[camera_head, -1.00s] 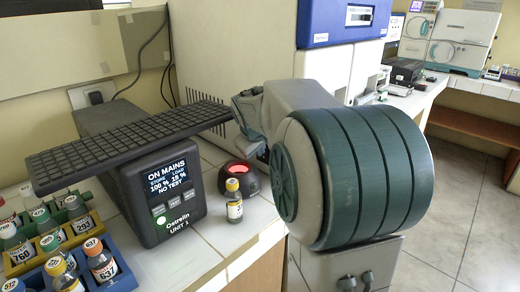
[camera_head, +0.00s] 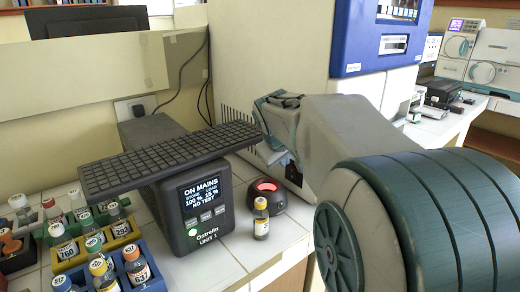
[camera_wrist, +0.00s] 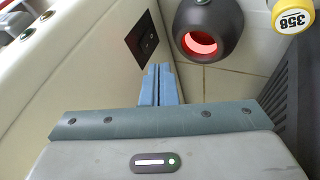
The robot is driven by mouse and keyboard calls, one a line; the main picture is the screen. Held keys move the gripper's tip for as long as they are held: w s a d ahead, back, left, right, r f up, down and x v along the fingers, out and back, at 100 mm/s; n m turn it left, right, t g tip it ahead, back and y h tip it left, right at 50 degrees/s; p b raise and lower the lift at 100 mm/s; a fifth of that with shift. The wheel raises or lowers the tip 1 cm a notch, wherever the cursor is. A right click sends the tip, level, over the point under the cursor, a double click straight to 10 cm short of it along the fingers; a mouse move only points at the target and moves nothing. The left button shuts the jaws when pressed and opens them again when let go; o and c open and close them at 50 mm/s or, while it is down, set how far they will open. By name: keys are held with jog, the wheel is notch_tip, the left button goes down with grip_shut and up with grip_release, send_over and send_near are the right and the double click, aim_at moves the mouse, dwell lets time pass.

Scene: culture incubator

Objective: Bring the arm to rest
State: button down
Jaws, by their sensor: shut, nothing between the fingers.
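My gripper (camera_wrist: 159,85) shows in the wrist view with its two blue fingers together and nothing between them. It is above the white worktop, beside a pale cabinet wall, and apart from the round device. In the head view my arm reaches in from the right, with its wrist near the cabinet's lower left; the fingertips are hard to make out there.
A dark round device with a red-lit opening (camera_head: 265,190) and a yellow-capped vial (camera_head: 261,219) stand near my wrist. Vial racks (camera_head: 148,283) stand at left. A large cabinet (camera_head: 262,60) stands behind.

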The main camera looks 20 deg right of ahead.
jog(key=s+a+f+m+g+y+p, duration=0.1)
jog(key=s+a+p, duration=0.4)
jog(key=s, duration=0.6)
jog(key=s+a+m+g+y+p, duration=0.1)
jog(key=s+a+g+y+p, duration=0.1)
jog(key=s+a+p, duration=0.4)
jog(key=s+a+y, duration=0.1)
jog(key=s+a, duration=0.1)
jog(key=s, duration=0.3)
jog(key=shift+f+m, duration=0.35)
jog(key=shift+m, duration=0.05)
jog(key=shift+a, duration=0.15)
